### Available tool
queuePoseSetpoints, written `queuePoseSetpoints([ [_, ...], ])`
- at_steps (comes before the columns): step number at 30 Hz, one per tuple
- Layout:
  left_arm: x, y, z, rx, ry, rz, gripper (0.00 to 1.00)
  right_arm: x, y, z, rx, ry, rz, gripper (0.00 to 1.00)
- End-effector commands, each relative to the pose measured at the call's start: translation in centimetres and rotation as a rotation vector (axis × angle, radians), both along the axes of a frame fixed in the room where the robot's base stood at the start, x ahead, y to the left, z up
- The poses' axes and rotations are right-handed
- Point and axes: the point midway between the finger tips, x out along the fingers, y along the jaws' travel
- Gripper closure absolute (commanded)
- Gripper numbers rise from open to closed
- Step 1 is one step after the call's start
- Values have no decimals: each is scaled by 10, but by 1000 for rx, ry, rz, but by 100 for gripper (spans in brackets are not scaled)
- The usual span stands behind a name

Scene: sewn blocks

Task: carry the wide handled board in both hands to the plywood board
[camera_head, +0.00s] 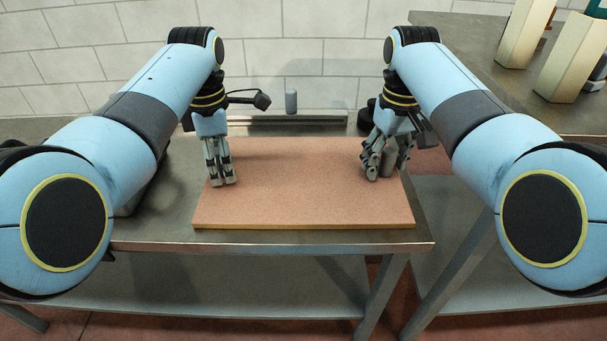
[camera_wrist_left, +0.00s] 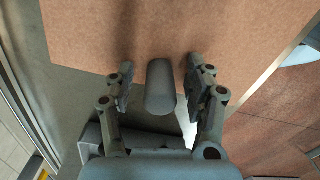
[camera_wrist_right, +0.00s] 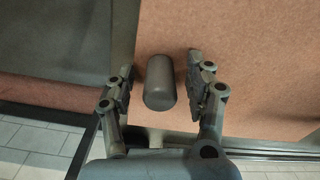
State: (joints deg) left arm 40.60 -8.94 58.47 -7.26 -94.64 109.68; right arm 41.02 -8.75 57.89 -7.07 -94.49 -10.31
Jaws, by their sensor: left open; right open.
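The wide handled board (camera_head: 300,190) is a flat reddish-brown slab lying on the metal table. A grey rounded handle (camera_head: 387,162) stands at its right end. My right gripper (camera_head: 387,172) is open around this handle; the right wrist view shows the handle (camera_wrist_right: 160,82) between the two fingers, with gaps visible. My left gripper (camera_head: 221,178) is open at the board's left end. Its handle is hidden in the head view, but the left wrist view shows a grey handle (camera_wrist_left: 160,88) between the open fingers. I cannot pick out a separate plywood board.
The metal table (camera_head: 150,225) has bare room left of the board. A small grey cylinder (camera_head: 291,101) shows behind the board, near a metal rail (camera_head: 290,120). Another table at the right carries cream blocks (camera_head: 524,35). A gap with reddish floor separates the tables.

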Motion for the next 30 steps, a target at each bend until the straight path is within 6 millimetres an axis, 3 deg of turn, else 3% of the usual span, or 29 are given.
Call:
queuePoseSetpoints([
  [4, 0, 0, 0, 0, 0, 0, 46, 0, 0, 0, 0, 0, 0, 46],
  [16, 0, 0, 0, 0, 0, 0, 98, 0, 0, 0, 0, 0, 0, 98],
  [30, 1, 0, 2, 0, -2, 0, 100, 1, 0, 2, 0, -3, 0, 100],
])
